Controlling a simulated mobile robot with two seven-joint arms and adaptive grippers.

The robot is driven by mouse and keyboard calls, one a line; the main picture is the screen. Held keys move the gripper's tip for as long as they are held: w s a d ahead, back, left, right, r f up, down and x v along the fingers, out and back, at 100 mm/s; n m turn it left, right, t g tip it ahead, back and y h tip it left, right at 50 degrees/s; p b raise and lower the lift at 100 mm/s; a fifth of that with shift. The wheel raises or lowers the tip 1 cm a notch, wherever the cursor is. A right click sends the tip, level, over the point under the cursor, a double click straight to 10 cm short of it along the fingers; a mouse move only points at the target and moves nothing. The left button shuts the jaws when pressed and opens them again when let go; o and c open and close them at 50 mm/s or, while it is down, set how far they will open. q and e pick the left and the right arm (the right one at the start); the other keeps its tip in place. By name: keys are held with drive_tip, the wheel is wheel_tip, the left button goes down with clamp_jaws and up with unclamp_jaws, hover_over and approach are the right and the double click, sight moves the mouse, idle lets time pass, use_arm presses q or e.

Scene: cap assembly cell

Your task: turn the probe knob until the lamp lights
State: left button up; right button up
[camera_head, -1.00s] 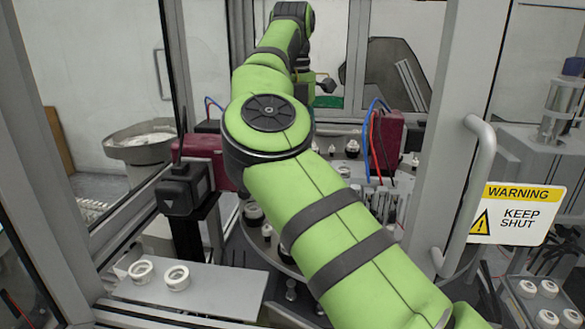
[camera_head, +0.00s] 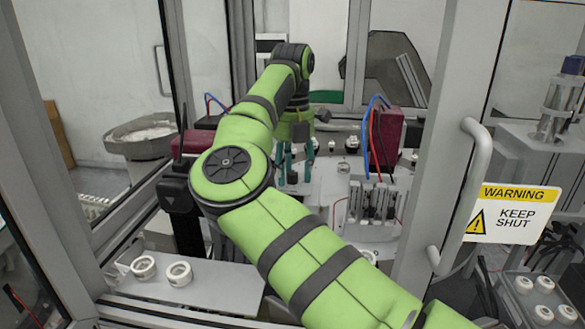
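My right arm reaches from the lower right through the open doorway into the cell. My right gripper (camera_head: 295,165) points down at the back of the cell, its teal fingers apart, over the light work surface (camera_head: 325,190). A small dark part shows low between the fingers; I cannot tell whether it is the probe knob or whether they touch it. I cannot make out the probe knob or a lamp for certain; my arm hides part of the station. My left gripper is not in view.
A maroon block (camera_head: 385,135) with blue and red wires stands right of my gripper. The door handle (camera_head: 470,190) and warning sign (camera_head: 512,213) are at right. White rings (camera_head: 179,273) lie on a plate (camera_head: 215,288) at front left. A bowl (camera_head: 140,135) stands outside at left.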

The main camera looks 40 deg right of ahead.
clamp_jaws()
drive_tip(key=shift+m, duration=0.3)
drive_tip(key=m, duration=0.3)
drive_tip(key=shift+m, duration=0.3)
drive_tip(key=m, duration=0.3)
drive_tip(key=shift+f+m, duration=0.1)
drive_tip(key=shift+m, duration=0.2)
drive_tip(key=m, duration=0.4)
drive_tip(key=shift+m, duration=1.9)
